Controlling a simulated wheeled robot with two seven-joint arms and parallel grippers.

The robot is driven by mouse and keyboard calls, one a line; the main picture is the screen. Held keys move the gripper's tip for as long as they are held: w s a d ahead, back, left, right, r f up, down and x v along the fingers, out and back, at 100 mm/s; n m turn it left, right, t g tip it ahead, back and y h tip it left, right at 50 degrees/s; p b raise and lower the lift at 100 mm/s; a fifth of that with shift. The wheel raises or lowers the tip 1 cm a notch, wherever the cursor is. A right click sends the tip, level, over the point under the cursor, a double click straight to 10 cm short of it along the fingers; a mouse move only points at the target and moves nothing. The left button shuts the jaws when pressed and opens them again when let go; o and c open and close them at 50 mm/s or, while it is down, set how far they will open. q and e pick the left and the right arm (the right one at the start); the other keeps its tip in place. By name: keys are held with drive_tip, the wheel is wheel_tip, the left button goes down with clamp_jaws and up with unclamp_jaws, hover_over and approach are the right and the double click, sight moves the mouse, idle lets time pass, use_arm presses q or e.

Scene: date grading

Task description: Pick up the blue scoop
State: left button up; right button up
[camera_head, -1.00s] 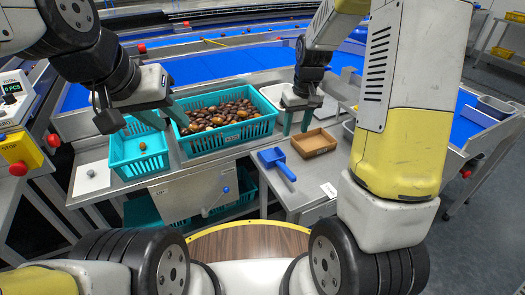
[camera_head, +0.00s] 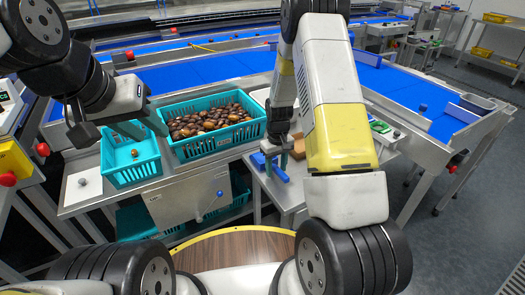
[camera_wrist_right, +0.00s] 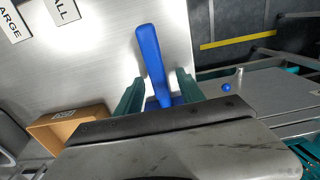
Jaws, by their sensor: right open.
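The blue scoop (camera_head: 258,161) lies on the metal side table (camera_head: 291,192), partly hidden by my right gripper (camera_head: 276,163) in the head view. In the right wrist view, its blue handle (camera_wrist_right: 152,60) runs between the two green fingers of my right gripper (camera_wrist_right: 158,93). The fingers are apart, one on each side of the scoop, with visible gaps. The scoop's bowl is mostly hidden behind the gripper body. My left gripper (camera_head: 142,127) is open, with its fingers above the small teal basket (camera_head: 124,178) at left.
A large teal basket (camera_head: 205,147) of dates stands left of the scoop. A brown box (camera_wrist_right: 48,127) sits beside the scoop on the table. Labels (camera_wrist_right: 62,10) lie on the table. The table edge and a lower metal panel (camera_wrist_right: 262,93) are close by.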

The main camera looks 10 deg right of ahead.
drive_tip(key=shift+f, duration=0.25)
clamp_jaws()
idle(1.3)
